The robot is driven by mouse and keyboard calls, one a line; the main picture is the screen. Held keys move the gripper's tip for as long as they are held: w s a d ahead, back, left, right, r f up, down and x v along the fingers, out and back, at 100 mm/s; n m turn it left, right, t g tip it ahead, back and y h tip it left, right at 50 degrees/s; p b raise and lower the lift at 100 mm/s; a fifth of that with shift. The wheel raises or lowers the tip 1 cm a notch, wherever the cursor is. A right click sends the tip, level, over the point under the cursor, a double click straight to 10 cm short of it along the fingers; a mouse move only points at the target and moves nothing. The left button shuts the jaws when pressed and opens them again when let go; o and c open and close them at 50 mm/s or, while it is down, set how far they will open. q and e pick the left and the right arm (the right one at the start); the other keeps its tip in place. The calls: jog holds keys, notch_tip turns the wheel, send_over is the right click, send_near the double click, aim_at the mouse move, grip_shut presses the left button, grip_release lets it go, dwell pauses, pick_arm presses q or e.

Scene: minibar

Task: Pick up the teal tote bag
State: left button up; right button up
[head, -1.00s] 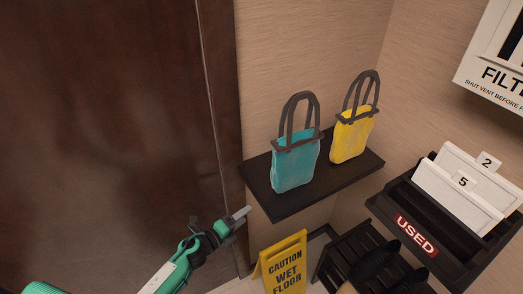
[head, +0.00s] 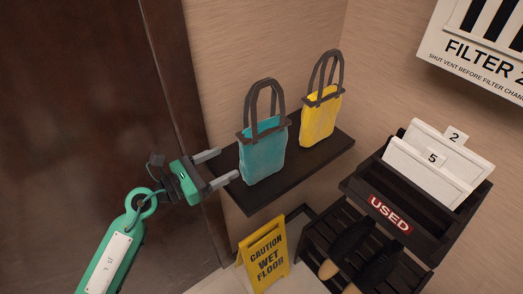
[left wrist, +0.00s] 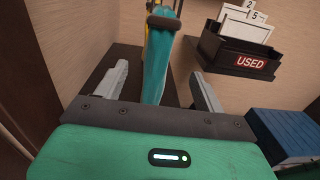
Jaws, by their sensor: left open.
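The teal tote bag (head: 263,155) stands upright on a dark wall shelf (head: 282,192), its dark looped handles pointing up. In the left wrist view the teal tote bag (left wrist: 157,70) shows nearly edge-on, between the two fingers and beyond them. My left gripper (head: 222,167) is open and empty, just left of the bag at about its mid height. It also shows in the left wrist view (left wrist: 160,88) with its fingers spread on either side of the bag's line. Whether a finger touches the bag cannot be told. My right gripper is not in view.
A yellow tote bag (head: 319,121) stands right behind the teal one on the shelf. A black holder marked USED (head: 431,212) with white numbered panels is at right. Below are a yellow wet-floor sign (head: 264,256) and a dark slatted rack (head: 312,237). A dark door (head: 75,120) is at left.

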aim_at(240, 154)
pick_arm(q)
jog(key=x, duration=0.2)
jog(key=p+x, duration=0.1)
jog(key=x, duration=0.2)
jog(key=shift+r, duration=0.2)
jog(key=shift+w+d+f+p, duration=0.1)
jog(key=shift+w+d+p, duration=0.25)
jog(key=shift+d, duration=0.1)
jog(key=shift+w+d, duration=0.1)
jog(key=shift+d, duration=0.1)
jog(key=p+x, duration=0.1)
jog(key=x, duration=0.1)
jog(key=p+x, duration=0.1)
jog(key=x, duration=0.1)
jog(key=shift+w+r+p, duration=0.15)
jog(key=shift+r+p, duration=0.1)
jog(key=shift+p, duration=0.05)
jog(key=shift+w+d+f, duration=0.1)
jog(key=shift+w+d, duration=0.05)
jog(key=shift+d, duration=0.15)
jog(key=shift+a, duration=0.1)
jog(key=c, duration=1.3)
